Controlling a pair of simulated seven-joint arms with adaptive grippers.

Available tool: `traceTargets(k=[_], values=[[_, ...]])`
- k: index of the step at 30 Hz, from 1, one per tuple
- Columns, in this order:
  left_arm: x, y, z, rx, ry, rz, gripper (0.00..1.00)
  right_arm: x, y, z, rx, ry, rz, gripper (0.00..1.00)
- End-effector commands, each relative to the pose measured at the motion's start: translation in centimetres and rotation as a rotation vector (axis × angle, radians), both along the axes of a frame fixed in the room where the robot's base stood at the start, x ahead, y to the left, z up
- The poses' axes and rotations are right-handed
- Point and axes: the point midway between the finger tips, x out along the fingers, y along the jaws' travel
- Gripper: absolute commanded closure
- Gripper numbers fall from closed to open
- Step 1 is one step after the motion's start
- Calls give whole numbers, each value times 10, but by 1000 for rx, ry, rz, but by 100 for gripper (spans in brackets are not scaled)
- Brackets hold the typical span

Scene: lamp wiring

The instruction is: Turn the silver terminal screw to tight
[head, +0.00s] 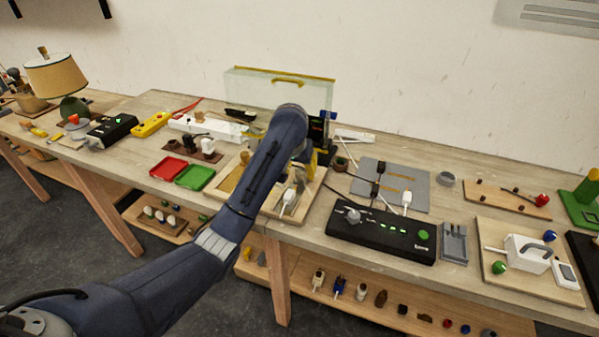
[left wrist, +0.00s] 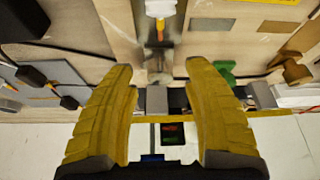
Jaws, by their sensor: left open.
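My left gripper (left wrist: 158,70) is open, with its two yellow fingers spread wide in the left wrist view. In the head view my left arm reaches over the bench, and its gripper (head: 311,160) is mostly hidden behind the wrist, above a wooden terminal board (head: 272,208). A small silvery fitting (left wrist: 159,62) lies between and beyond the fingertips, with nothing gripped. It may hold the silver terminal screw, but it is too blurred to make out the screw or its angle. A white plug-like part (left wrist: 160,9) lies in line with it. My right gripper is not in view.
Red (head: 168,168) and green (head: 195,177) trays lie left. A clear box (head: 270,95) with a yellow edge stands behind.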

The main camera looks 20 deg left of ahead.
Motion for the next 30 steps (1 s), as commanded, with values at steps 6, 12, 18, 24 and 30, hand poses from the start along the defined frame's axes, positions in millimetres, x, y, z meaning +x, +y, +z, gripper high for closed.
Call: traceTargets(k=[6,12,18,24,30], values=[[4,0,-10,0,-1,1,50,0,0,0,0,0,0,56],[5,1,-13,1,-2,-1,50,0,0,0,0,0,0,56],[5,1,-13,1,-2,0,50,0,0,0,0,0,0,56],[5,1,-13,0,-2,0,66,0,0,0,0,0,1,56],[5,0,-12,0,-2,0,89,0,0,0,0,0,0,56]])
